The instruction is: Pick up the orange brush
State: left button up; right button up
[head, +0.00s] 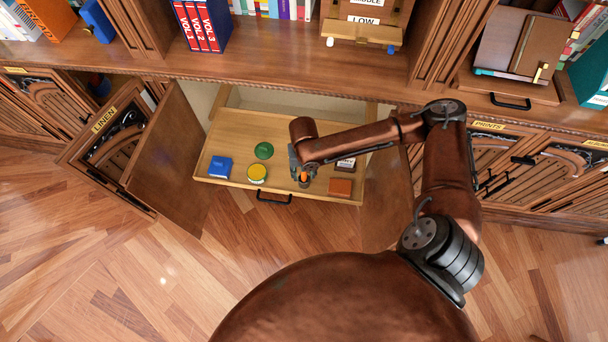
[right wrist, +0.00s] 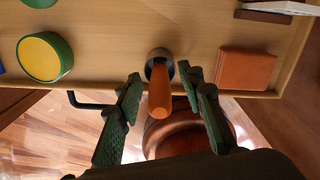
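The orange brush (right wrist: 160,95) stands upright in the pulled-out wooden drawer (right wrist: 110,30), with its orange handle toward the right wrist camera and a dark round part at its far end. In the head view the brush (head: 304,176) shows near the drawer's front edge, partly hidden by my right gripper (head: 300,169). In the right wrist view my right gripper (right wrist: 162,76) is open, with one green finger on each side of the brush. I see gaps between the handle and both fingers. My left gripper is not in view.
The drawer also holds a blue box (head: 220,166), a green disc (head: 264,150), a yellow tin (head: 257,173), an orange-brown block (head: 340,187) and a small white-and-dark box (head: 346,164). An open cabinet door (head: 167,155) stands left of the drawer. Bookshelves rise behind.

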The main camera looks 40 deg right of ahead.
grip_shut()
dwell(0.4)
jog(key=shift+r, duration=0.2)
notch_tip(320, 180, up, 9)
jog(key=p, duration=0.4)
jog(key=shift+f, duration=0.15)
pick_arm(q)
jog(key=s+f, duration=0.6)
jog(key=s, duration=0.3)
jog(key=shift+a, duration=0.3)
pick_arm(e)
jog(key=shift+r, duration=0.5)
